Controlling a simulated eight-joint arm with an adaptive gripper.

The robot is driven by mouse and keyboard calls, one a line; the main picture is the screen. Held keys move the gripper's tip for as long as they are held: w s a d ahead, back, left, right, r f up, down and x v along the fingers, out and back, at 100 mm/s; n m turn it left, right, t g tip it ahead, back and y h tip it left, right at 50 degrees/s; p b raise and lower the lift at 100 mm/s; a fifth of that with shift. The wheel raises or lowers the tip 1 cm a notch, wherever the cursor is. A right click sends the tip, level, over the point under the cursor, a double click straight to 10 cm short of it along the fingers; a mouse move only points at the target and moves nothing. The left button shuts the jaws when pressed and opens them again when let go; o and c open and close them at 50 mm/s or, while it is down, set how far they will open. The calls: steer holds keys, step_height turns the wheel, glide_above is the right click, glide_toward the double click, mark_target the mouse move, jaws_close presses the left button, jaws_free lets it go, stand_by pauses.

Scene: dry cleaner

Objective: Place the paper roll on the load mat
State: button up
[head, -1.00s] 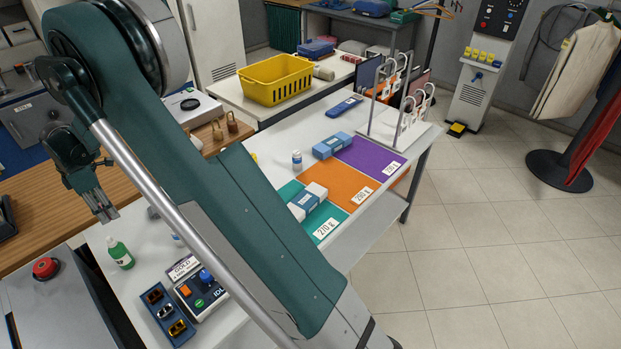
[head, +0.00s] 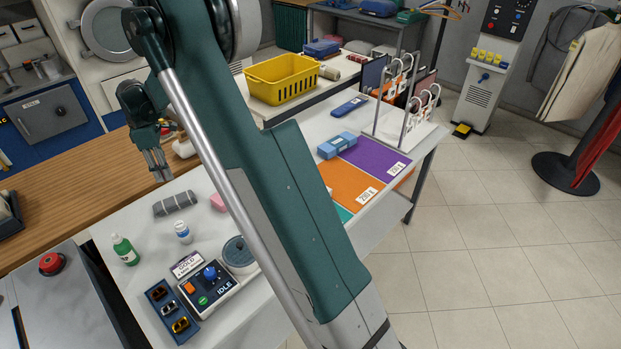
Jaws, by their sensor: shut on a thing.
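My gripper (head: 160,177) hangs at the left over the wooden counter's edge, fingers pointing down and close together. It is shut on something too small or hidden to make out. A grey banded roll (head: 175,204) lies on the white table just below and right of the fingertips, apart from them. Pale rolls (head: 330,73) lie beside the yellow basket on the back table; I cannot tell which roll is the paper roll. Purple (head: 372,158), orange (head: 350,188) and teal (head: 343,214) mat areas lie on the white table, partly behind my arm. I cannot tell which is the load mat.
A green bottle (head: 125,250), a white bottle (head: 183,232), a control box (head: 208,288) and a round grey disc (head: 238,251) stand at the front left. A blue box (head: 336,145) and a wire rack (head: 388,100) are near the purple area.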

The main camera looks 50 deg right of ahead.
steer(key=s+d+m, duration=0.2)
steer(key=d, duration=0.6)
steer(key=s+d+m, duration=0.2)
steer(key=d, duration=0.6)
steer(key=m, duration=1)
glide_above(325, 174)
steer(key=shift+w+f+p, duration=0.15)
steer(key=shift+f+p, duration=0.15)
steer(key=shift+f, duration=2.2)
steer(key=shift+f+b, duration=0.35)
steer(key=shift+f, duration=2.8)
steer(key=shift+f, duration=0.1)
steer(key=shift+f, duration=1.75)
